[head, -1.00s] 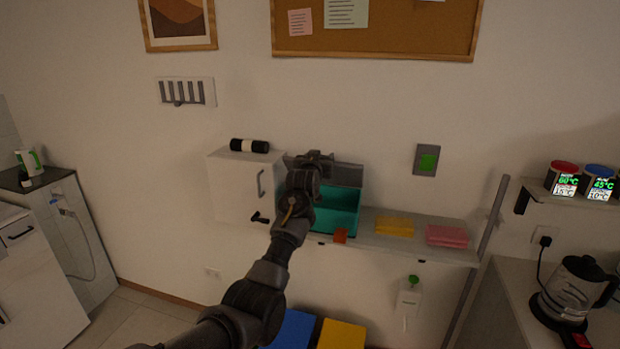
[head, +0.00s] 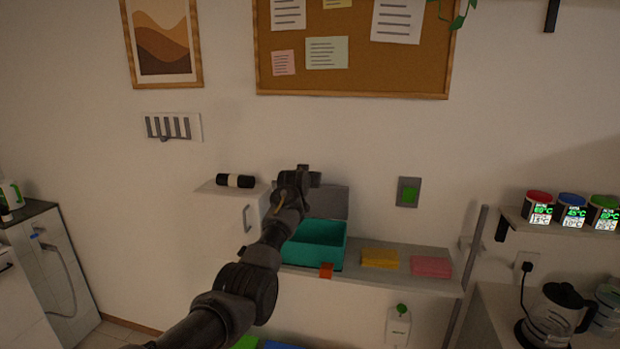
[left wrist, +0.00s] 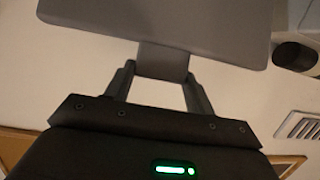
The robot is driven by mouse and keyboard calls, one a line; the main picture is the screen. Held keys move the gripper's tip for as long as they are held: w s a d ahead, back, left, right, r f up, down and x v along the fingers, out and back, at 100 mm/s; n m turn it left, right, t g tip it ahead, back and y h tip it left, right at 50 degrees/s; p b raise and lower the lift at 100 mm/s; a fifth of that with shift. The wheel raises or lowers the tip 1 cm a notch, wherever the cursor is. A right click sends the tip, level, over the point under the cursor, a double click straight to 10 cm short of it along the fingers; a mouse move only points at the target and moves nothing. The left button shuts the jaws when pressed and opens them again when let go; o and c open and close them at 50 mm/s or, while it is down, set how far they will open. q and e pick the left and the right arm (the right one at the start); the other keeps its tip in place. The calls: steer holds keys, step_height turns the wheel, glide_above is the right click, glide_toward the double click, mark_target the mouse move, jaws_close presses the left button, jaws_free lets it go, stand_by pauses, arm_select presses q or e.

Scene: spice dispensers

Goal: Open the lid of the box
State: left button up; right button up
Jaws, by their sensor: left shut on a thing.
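The box (head: 314,243) is a teal open bin on the wall shelf. Its grey lid (head: 332,203) stands raised, roughly upright, at the back of the box. In the left wrist view the lid (left wrist: 200,22) is a flat grey panel with a tab (left wrist: 163,61) at its edge. My left gripper (left wrist: 160,72) has its two fingers around this tab and is shut on it. In the head view the left gripper (head: 303,180) is at the lid's upper left and hides part of it. My right gripper is not in view.
A white cabinet (head: 216,222) with a black-and-white roll (head: 236,181) on top stands left of the box.

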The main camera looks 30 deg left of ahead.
arm_select(q)
steer(key=o, duration=1.1)
steer(key=shift+c, duration=0.2)
steer(key=o, duration=0.3)
steer(key=shift+s+r, duration=0.1)
steer(key=shift+s, duration=0.05)
steer(key=shift+o, duration=0.2)
steer(key=shift+d, duration=0.1)
steer(key=b+v, duration=0.4)
steer(key=v, duration=0.6)
steer(key=shift+s+b, duration=0.3)
steer(key=shift+s, duration=0.1)
steer(key=shift+r, duration=0.1)
